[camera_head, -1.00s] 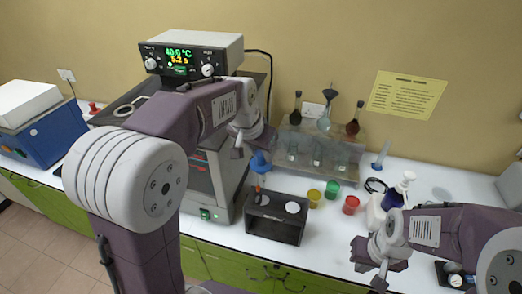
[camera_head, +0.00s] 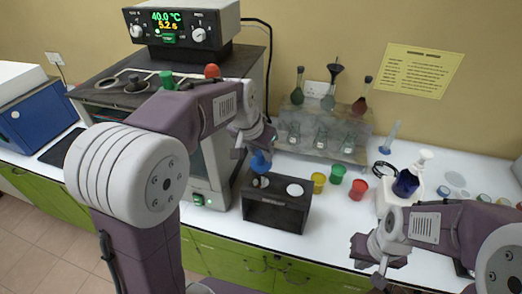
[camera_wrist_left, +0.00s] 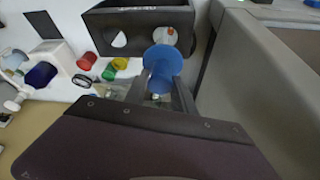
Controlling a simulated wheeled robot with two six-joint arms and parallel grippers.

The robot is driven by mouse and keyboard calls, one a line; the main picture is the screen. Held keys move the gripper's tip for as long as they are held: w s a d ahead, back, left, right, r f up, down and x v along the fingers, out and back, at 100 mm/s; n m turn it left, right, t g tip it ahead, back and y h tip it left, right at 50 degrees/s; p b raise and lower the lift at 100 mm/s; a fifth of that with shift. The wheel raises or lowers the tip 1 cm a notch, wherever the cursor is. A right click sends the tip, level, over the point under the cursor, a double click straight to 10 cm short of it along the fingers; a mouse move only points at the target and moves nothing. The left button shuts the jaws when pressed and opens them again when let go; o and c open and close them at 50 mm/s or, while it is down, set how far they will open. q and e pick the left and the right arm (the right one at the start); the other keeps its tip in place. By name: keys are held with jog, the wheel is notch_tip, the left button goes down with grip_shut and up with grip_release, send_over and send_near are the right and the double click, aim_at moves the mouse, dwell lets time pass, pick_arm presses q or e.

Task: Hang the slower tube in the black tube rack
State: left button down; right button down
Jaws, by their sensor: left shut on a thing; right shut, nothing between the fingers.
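My left gripper (camera_head: 256,150) is over the rack's left part, shut on a tube with a blue round top (camera_head: 260,162). In the left wrist view the blue top (camera_wrist_left: 163,68) sits between the fingers, close beside the rack (camera_wrist_left: 140,18), overlapping one hole. The tube's lower part is mostly hidden, so I cannot tell whether it is in the hole. My right gripper (camera_head: 368,254) is shut and empty at the front right.
The bath unit (camera_head: 212,170), reading 40.0 °C and 5.2 s, stands left of the rack. Yellow (camera_head: 318,182), green (camera_head: 337,174) and red (camera_head: 357,189) cups stand to the right. Behind is a flask stand (camera_head: 322,135).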

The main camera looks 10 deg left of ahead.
aim_at(260, 165)
pick_arm(q)
notch_tip(260, 165, down, 6)
jog(key=b, duration=0.4)
jog(key=shift+f+b, duration=0.3)
jog(key=shift+b, duration=0.05)
jog(key=shift+s+f+b, duration=0.1)
jog(key=shift+f+b, duration=0.2)
jog(key=shift+f, duration=0.15)
jog(key=c, duration=1)
grip_release()
jog(key=shift+o, duration=0.2)
jog(key=v, duration=0.9)
jog(key=shift+s, duration=0.1)
